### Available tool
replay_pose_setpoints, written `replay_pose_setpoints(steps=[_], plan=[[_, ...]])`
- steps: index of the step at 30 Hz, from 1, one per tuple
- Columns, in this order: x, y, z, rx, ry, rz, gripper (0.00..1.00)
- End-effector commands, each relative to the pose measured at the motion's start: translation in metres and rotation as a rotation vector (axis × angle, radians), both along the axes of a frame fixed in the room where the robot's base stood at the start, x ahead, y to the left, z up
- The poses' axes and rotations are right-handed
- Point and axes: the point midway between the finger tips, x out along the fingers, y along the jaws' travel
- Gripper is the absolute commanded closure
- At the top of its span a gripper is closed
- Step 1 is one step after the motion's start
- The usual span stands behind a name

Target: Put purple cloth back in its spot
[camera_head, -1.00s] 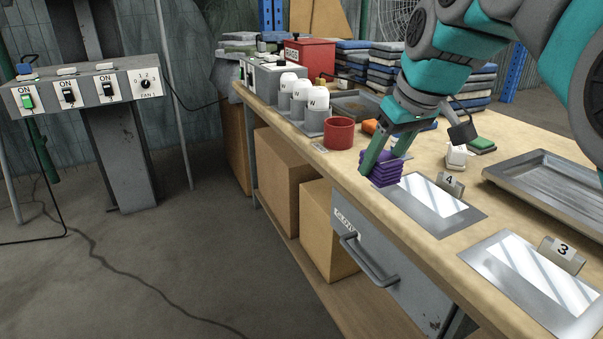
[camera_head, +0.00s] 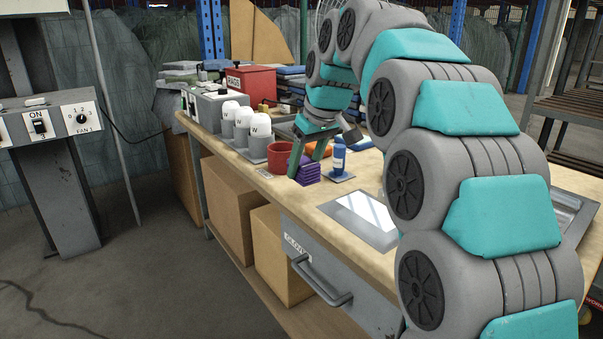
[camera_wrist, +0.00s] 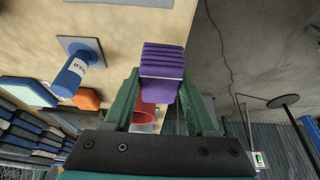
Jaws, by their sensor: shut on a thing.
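The purple cloth (camera_head: 309,172) is a small folded stack near the front edge of the workbench, beside the red cup. My gripper (camera_head: 307,167) points down and is shut on the cloth. In the wrist view the cloth (camera_wrist: 161,70) sits between the two green fingers of my gripper (camera_wrist: 158,95). I cannot tell whether the cloth touches the bench top.
A red cup (camera_head: 281,157) stands left of the cloth, and white-capped containers (camera_head: 242,128) stand farther left. A blue bottle (camera_head: 339,155) on a grey base is to the right. A metal plate (camera_head: 362,215) lies nearer on the bench. A drawer handle (camera_head: 322,282) juts from the bench front.

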Motion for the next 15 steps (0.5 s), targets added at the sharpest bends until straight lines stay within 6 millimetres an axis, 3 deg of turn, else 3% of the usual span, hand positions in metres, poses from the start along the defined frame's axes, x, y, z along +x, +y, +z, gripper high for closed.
replay_pose_setpoints(steps=[6, 15], plan=[[0.026, 0.005, -0.002, 0.000, -0.002, 0.000, 0.95], [0.029, 0.005, -0.012, 0.000, 0.002, 0.000, 0.95]])
